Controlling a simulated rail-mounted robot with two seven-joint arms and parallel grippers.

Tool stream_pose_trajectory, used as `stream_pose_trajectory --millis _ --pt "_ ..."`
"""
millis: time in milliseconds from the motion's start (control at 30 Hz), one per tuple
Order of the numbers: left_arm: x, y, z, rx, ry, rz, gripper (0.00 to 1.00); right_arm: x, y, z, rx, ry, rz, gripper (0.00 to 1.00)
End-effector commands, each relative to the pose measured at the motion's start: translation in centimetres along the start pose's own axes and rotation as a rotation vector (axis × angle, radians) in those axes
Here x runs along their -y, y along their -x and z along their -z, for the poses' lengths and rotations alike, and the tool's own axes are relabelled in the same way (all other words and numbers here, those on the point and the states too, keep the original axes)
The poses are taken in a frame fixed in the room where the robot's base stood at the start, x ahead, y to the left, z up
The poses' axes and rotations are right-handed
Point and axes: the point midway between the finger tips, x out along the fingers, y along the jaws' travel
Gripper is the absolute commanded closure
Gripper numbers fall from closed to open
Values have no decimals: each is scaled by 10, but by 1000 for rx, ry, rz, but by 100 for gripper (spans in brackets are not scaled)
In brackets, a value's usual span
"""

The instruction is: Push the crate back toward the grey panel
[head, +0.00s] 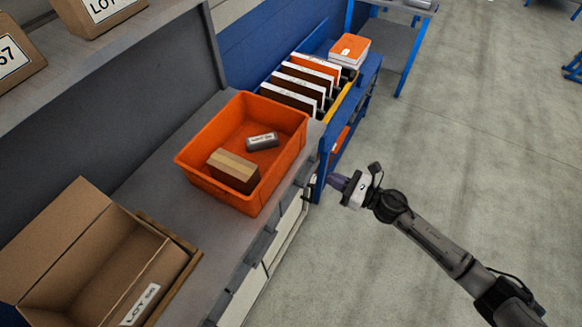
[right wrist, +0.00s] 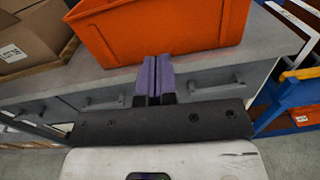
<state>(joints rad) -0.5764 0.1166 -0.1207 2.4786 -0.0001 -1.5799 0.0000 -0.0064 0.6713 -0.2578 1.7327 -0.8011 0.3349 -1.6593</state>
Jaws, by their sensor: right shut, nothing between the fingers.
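The orange crate (head: 196,172) sits on the grey bench top, close to its front edge. My right gripper (head: 334,181) is shut and empty in front of the bench, to the right of the crate. In the right wrist view, its purple fingers (right wrist: 155,75) are together, below the crate's near wall (right wrist: 165,30); I cannot tell any contact. My left gripper is not in view.
An open cardboard box (head: 100,265) stands on the bench left of the crate. A blue rack (head: 345,95) with upright binders stands right of the bench. Drawers with handles (head: 262,240) line the bench front.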

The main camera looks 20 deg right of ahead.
Motion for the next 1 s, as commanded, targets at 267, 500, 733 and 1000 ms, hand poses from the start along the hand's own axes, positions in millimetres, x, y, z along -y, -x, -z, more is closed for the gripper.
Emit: stream_pose_trajectory --millis 267,500,733,1000 --pt "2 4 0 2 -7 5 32 1 -31 1 -6 47 -26 100" --pt "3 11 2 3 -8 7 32 -1 -77 1 -5 45 -26 100" --pt "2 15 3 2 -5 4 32 -2 -113 2 -6 43 -25 100" --pt "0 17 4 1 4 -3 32 -2 -135 4 -7 43 -24 100"
